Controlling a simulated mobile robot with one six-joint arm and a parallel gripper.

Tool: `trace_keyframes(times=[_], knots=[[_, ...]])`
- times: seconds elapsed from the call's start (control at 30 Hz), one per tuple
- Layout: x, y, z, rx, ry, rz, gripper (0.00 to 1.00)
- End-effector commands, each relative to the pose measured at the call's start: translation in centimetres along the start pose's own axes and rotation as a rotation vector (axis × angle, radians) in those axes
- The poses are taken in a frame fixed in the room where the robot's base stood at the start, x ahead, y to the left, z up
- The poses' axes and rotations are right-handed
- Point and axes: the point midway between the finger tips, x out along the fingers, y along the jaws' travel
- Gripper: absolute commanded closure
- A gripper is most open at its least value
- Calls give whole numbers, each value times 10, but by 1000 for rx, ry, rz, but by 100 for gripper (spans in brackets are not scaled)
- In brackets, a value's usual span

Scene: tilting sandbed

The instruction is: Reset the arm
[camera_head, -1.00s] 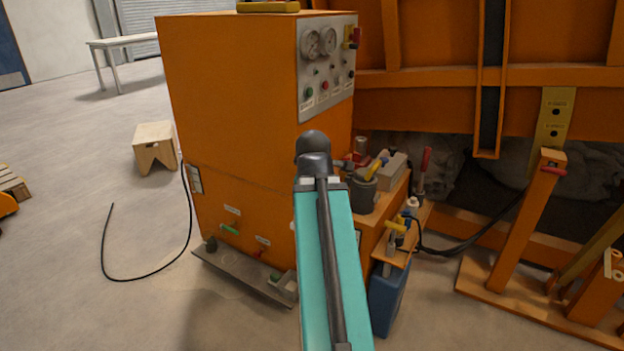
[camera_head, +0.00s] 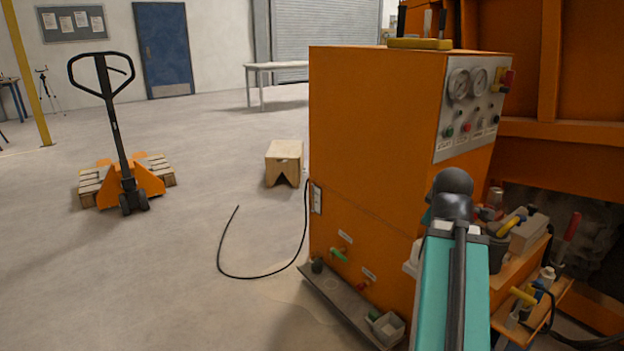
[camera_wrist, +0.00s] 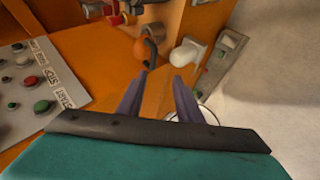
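My gripper (camera_wrist: 162,76) shows in the wrist view as two dark purple-grey fingers. They stand apart, with no object between them. The orange cabinet (camera_head: 375,140) lies beyond the fingers. In the head view, my teal arm stands in front of the cabinet's right side and hides part of it. The gripper itself cannot be made out there. In the wrist view, a white rounded fitting (camera_wrist: 188,54) shows just beyond the right finger. How far it is from the finger cannot be told.
A panel with gauges and buttons (camera_head: 470,110) is on the cabinet. A tool shelf (camera_head: 525,245) with bottles and handles is close on my arm's right. A black cable (camera_head: 250,276), wooden stool (camera_head: 284,160) and pallet jack (camera_head: 125,180) are left. Floor between them is clear.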

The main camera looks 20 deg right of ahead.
Motion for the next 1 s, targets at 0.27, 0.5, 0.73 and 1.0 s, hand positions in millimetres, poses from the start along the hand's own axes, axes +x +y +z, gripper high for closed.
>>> trace_keyframes(times=[0.27, 0.5, 0.73, 1.0], knots=[[-1, -12, -27, -34, 19, -36, 68], [23, -62, -58, -95, 21, -139, 68], [44, -118, -80, -158, 13, -243, 68], [63, -188, -95, -230, -4, -361, 68]])
